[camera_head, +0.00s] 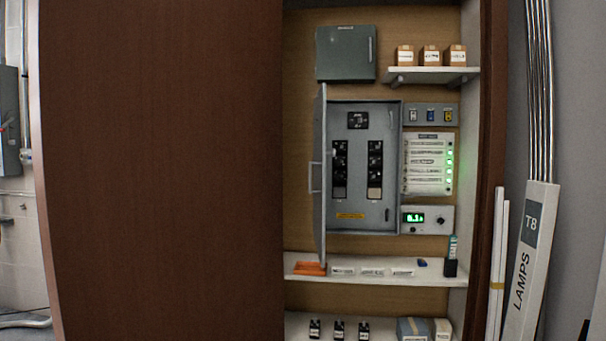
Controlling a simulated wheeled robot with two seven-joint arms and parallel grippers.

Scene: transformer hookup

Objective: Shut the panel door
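The grey electrical panel (358,196) is mounted on the tan back wall of a cabinet, with two columns of black breakers showing inside. Its panel door (320,175) is hinged on the left and stands open, swung out toward me and seen nearly edge-on. A light handle (312,177) sticks out on the door's left side. Neither of my grippers is in view.
A large brown wooden panel (160,170) covers the left of the view. A shelf (430,281) below the panel holds an orange item (309,268) near the door's lower end. A lamp carton (531,260) and tubes lean at the right.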

